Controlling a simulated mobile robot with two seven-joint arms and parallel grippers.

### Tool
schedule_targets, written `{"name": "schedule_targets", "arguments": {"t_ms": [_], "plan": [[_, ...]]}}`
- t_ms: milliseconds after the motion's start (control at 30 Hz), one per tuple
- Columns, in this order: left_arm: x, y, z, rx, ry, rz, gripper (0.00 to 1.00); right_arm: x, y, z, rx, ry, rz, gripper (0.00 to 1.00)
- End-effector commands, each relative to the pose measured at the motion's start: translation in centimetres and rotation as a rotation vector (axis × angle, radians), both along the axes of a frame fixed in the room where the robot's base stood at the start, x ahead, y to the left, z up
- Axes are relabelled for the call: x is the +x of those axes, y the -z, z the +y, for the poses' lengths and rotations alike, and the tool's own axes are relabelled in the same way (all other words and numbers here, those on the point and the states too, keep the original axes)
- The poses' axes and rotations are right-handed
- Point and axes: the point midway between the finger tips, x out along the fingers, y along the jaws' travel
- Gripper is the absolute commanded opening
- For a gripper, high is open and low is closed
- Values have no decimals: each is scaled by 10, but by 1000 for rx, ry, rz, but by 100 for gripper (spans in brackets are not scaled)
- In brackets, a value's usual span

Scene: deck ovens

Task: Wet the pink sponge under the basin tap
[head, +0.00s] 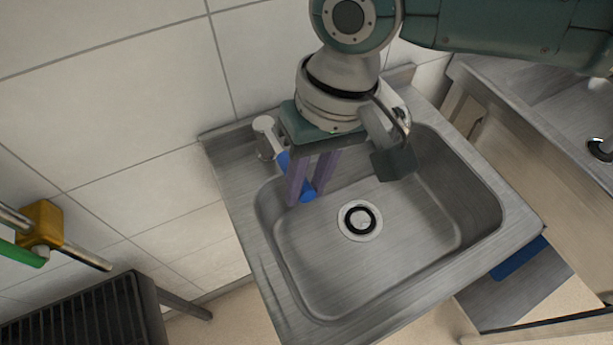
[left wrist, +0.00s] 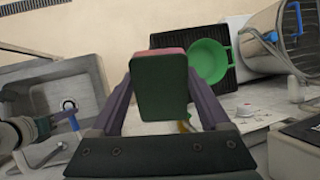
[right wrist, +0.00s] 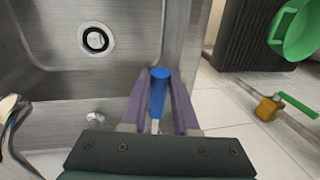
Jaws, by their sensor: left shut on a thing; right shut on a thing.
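The sponge (left wrist: 160,88) shows in the left wrist view as a dark green block with a pink edge along its top. My left gripper (left wrist: 158,75) is shut on it, one finger on each side. The steel basin (head: 420,240) fills the middle of the head view, with its round drain (head: 360,220) uncovered. My right gripper (head: 308,188) is over the basin's back left part, shut on the blue tap lever (right wrist: 158,92). The grey tap body (head: 265,135) stands at the basin's back left corner. The spout is hard to make out behind my right arm. No water stream shows.
A black ribbed rack (head: 85,315) stands left of the basin. A green pan (left wrist: 208,60) lies on a black rack in the left wrist view, beside a large steel pot (left wrist: 268,45). The first basin's floor is clear.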

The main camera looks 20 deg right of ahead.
Motion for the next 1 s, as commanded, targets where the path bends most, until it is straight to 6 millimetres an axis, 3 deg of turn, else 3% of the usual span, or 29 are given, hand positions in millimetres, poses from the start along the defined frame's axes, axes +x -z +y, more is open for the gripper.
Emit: {"name": "schedule_targets", "arguments": {"t_ms": [667,1000], "plan": [[0,0,0,0,0,0,35,0,0,0,0,0,0,0],[0,-28,0,0,0,0,35,0,-3,23,2,154,4,0]]}}
